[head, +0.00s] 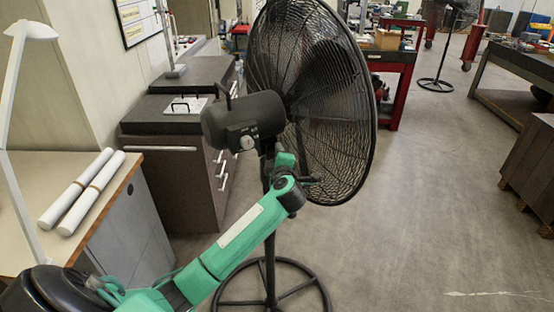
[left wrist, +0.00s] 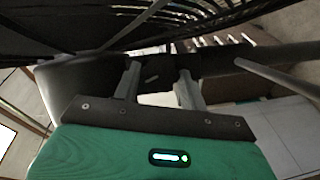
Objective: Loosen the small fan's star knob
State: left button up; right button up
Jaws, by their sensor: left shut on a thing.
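A black pedestal fan (head: 308,95) with a round wire cage stands in the middle of the head view, its motor housing (head: 243,120) toward me. My green left arm reaches up to the neck under the housing. In the left wrist view my left gripper (left wrist: 158,78) has its two grey fingers on either side of a dark part at the fan's neck and is shut on it. The star knob's shape cannot be made out; the hand and fingers hide that spot in the head view. My right gripper is not in view.
The fan's pole (head: 269,255) stands on a ring base (head: 315,285). At left are a wooden-topped desk (head: 20,215) with two white rolls (head: 90,192) and a dark cabinet (head: 185,150). A red workbench (head: 407,85) stands behind.

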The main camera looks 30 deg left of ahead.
pick_arm(q)
jog(key=n+y+b, duration=0.1)
jog(key=n+b, duration=0.3)
jog(key=b, duration=0.1)
jog(key=f+n+t+y+b, duration=0.1)
jog(key=n+y+b, duration=0.1)
jog(key=n+b, duration=0.2)
jog(key=n+y+b, duration=0.1)
jog(key=n+b, duration=0.3)
jog(key=b, duration=0.2)
jog(key=shift+w+d+f+n+t+y, duration=0.1)
jog(key=shift+f+n+t+y, duration=0.2)
jog(key=shift+f+n+t, duration=0.1)
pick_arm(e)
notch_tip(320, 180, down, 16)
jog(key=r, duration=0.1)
pick_arm(q)
jog(key=shift+r+n+g+y+b, duration=0.2)
jog(key=shift+n+y+b, duration=0.15)
jog(key=shift+n+b, duration=0.65)
jog(key=shift+r+n+g+y+b, duration=0.1)
jog(key=shift+n+g+y+b, duration=0.2)
jog(key=shift+n+b, duration=0.7)
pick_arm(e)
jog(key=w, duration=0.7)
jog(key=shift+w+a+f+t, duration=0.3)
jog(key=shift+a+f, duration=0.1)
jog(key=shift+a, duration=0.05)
